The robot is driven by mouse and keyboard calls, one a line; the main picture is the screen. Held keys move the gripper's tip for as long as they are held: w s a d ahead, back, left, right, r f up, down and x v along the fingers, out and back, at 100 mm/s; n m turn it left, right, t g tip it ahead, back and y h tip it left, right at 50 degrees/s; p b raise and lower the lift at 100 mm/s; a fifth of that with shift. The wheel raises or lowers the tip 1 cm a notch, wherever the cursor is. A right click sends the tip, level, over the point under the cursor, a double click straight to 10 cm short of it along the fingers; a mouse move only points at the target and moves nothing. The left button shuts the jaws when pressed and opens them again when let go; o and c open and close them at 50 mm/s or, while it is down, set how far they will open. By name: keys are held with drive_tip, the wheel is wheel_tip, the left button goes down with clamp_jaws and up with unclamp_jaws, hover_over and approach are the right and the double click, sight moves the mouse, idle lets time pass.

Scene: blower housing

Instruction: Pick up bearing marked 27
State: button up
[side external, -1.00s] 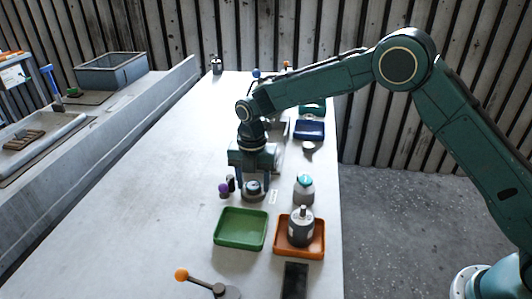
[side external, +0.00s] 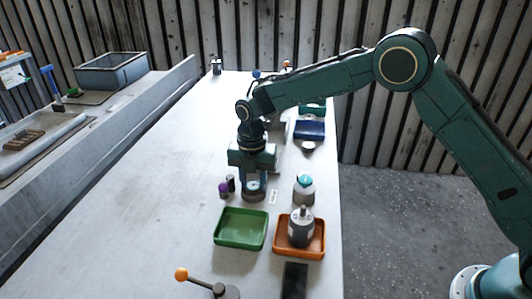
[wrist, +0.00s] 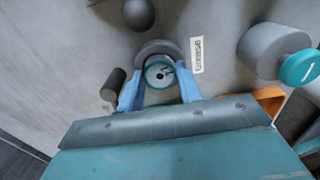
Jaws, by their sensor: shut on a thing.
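The bearing (wrist: 160,74) is a small round piece with a pale face, a teal rim and a dark centre hole. A dark mark on its face is too small to read. It sits at a grey round holder (wrist: 154,47), which also shows in the side view (side external: 254,197). My gripper (wrist: 160,90) points down, with one blue finger on each side of the bearing, shut on it. In the side view my gripper (side external: 253,190) is low, at the holder. I cannot tell whether the bearing is lifted from it.
A small printed label (wrist: 197,55) lies beside the holder. A purple-topped piece (side external: 223,191) stands close left, and a teal-capped grey canister (side external: 304,190) right. A green tray (side external: 241,242) and an orange tray (side external: 313,254) lie in front. The table's left side is clear.

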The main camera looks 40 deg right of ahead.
sight(253, 185)
drive_tip(key=shift+c, duration=0.5)
drive_tip(key=shift+r, duration=0.1)
drive_tip(key=shift+r, duration=2.9)
